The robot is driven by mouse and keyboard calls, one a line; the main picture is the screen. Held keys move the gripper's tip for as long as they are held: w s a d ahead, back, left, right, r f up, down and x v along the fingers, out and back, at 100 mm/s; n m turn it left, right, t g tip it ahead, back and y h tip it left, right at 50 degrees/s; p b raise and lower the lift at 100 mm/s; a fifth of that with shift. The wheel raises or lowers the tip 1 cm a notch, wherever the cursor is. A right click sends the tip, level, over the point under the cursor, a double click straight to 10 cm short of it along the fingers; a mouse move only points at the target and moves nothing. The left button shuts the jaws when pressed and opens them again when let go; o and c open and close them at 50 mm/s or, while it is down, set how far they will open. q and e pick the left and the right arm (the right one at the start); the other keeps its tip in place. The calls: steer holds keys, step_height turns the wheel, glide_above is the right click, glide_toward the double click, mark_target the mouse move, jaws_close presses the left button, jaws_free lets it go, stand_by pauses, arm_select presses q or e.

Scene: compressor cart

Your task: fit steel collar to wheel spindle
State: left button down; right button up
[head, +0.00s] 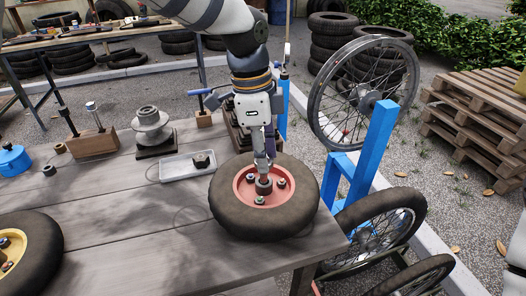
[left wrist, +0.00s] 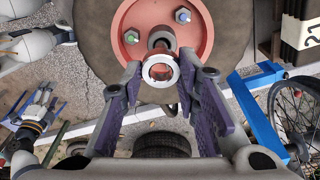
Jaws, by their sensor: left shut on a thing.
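The wheel (head: 226,212) lies flat on the table, a black tyre around a red hub (head: 243,187) with several bolts. The hub also shows in the left wrist view (left wrist: 196,42). My left gripper (head: 264,166) points down over the hub's middle, shut on the steel collar (left wrist: 161,70), a bright ring between the purple fingers. The dark spindle (head: 264,187) stands at the hub's centre, just under the fingertips. The collar is in line with the spindle; I cannot tell whether it is around it or just above it. My right gripper (left wrist: 40,106) shows small in the left wrist view.
A pale tray (head: 176,170) with a dark part lies left of the wheel. Behind it are a spool-like part (head: 151,126) and a wooden block (head: 92,142). A blue stand (head: 376,140) rises right of the table. A yellow-hubbed wheel (head: 40,236) lies front left. The front middle tabletop is clear.

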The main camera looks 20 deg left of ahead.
arm_select(q)
steer(key=shift+f, duration=2.15)
steer(key=c, duration=0.7)
jaws_free()
steer(key=shift+c, duration=0.2)
step_height(320, 180, up, 7)
steer(key=shift+a, duration=0.4)
step_height(320, 180, up, 12)
steer(key=a, duration=0.1)
steer(key=shift+a, duration=0.25)
